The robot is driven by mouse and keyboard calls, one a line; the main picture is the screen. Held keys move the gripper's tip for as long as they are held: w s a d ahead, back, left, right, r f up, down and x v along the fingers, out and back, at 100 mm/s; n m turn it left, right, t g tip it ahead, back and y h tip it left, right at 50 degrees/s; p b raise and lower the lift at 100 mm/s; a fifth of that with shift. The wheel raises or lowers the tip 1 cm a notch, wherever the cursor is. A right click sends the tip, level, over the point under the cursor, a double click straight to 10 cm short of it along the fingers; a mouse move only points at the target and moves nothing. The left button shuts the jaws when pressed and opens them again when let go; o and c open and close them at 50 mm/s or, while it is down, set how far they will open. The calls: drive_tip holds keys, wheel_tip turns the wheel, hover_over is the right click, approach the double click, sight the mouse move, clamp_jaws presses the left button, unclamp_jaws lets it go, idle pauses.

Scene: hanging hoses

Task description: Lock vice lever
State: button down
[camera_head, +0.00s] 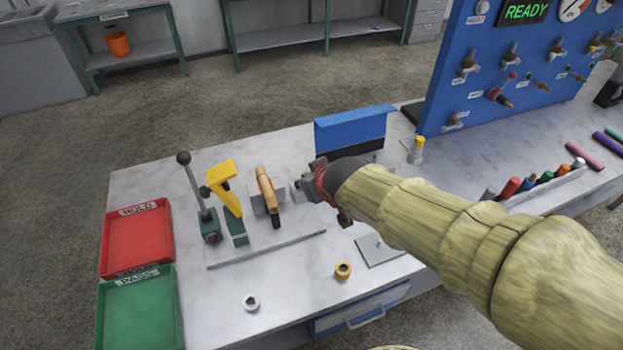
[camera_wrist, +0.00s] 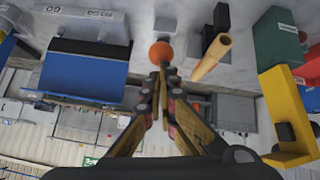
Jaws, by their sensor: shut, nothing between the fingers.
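The vice (camera_head: 258,201) is a light grey block on a base plate on the bench. A tan hose piece (camera_head: 266,181) stands in it, and the hose also shows in the wrist view (camera_wrist: 211,58). An orange ball knob (camera_wrist: 161,52) shows in the wrist view, just beyond my fingertips; it looks like the end of the vice lever. My gripper (camera_head: 312,188) is just right of the vice in the head view. Its fingers (camera_wrist: 161,74) are closed together and empty, close to the knob; whether they touch it I cannot tell. The lever's shaft is hidden.
Left of the vice stand a yellow tool (camera_head: 224,186) on a green base and a black-knobbed lever (camera_head: 193,185). Red (camera_head: 137,238) and green (camera_head: 140,309) trays lie farther left. A blue bracket (camera_head: 350,129) stands behind my gripper.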

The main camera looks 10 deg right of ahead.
drive_tip(key=shift+r, duration=0.1)
drive_tip(key=r+p, duration=0.1)
drive_tip(key=r, duration=0.1)
drive_tip(key=w+a+r+p, duration=0.1)
drive_tip(key=r, duration=0.1)
drive_tip(key=shift+w+p, duration=0.1)
drive_tip(key=shift+p, duration=0.25)
drive_tip(key=s+d+r+p, duration=0.1)
drive_tip(key=s+r+p, duration=0.1)
drive_tip(key=s+r, duration=0.3)
drive_tip(key=s, duration=0.3)
drive_tip(key=shift+s, duration=0.25)
drive_tip(key=shift+d+f, duration=0.15)
drive_tip(key=s+d+m+g, duration=0.1)
drive_tip(key=s+d, duration=0.3)
drive_tip(key=s, duration=0.4)
drive_tip(key=s+d+r+m+g+h, duration=0.1)
drive_tip(key=s+d+m+g, duration=0.1)
drive_tip(key=s+d, duration=0.3)
drive_tip(key=s+m, duration=0.1)
drive_tip(key=s, duration=0.1)
drive_tip(key=shift+s, duration=0.35)
